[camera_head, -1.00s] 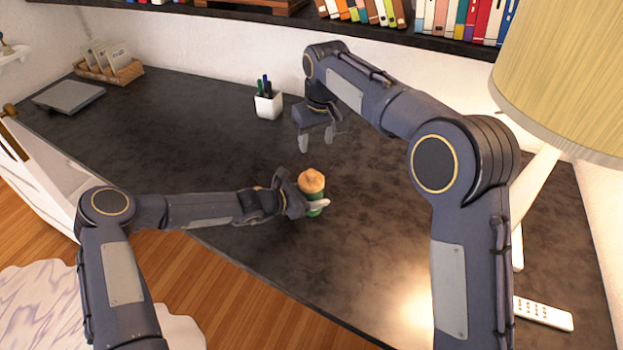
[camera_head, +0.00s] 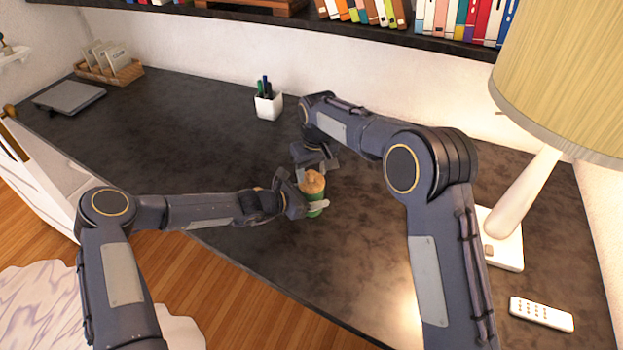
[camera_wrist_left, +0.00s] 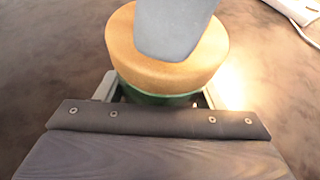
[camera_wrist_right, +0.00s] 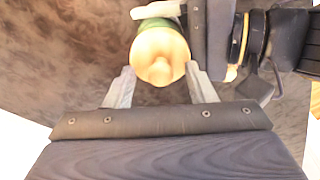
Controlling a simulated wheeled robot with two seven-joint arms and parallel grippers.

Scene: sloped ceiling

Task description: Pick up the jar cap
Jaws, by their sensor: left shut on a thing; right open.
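The green jar (camera_head: 314,208) stands on the dark desk with its tan, knobbed cap (camera_head: 313,183) on top. My left gripper (camera_head: 305,201) is shut on the jar's body from the left, below the cap. In the left wrist view the cap (camera_wrist_left: 165,65) shows above a strip of green jar (camera_wrist_left: 160,98), and a grey finger covers part of the cap. My right gripper (camera_wrist_right: 160,90) is open, with its two fingertips on either side of the cap (camera_wrist_right: 159,58) and close to its near edge. In the head view the right gripper (camera_head: 318,168) is just behind the cap.
A white pen cup (camera_head: 268,106) stands near the wall. A lamp (camera_head: 520,205) and a white remote (camera_head: 541,313) are at the right. A grey flat device (camera_head: 68,97) and a basket (camera_head: 110,73) are far left. The desk's middle left is clear.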

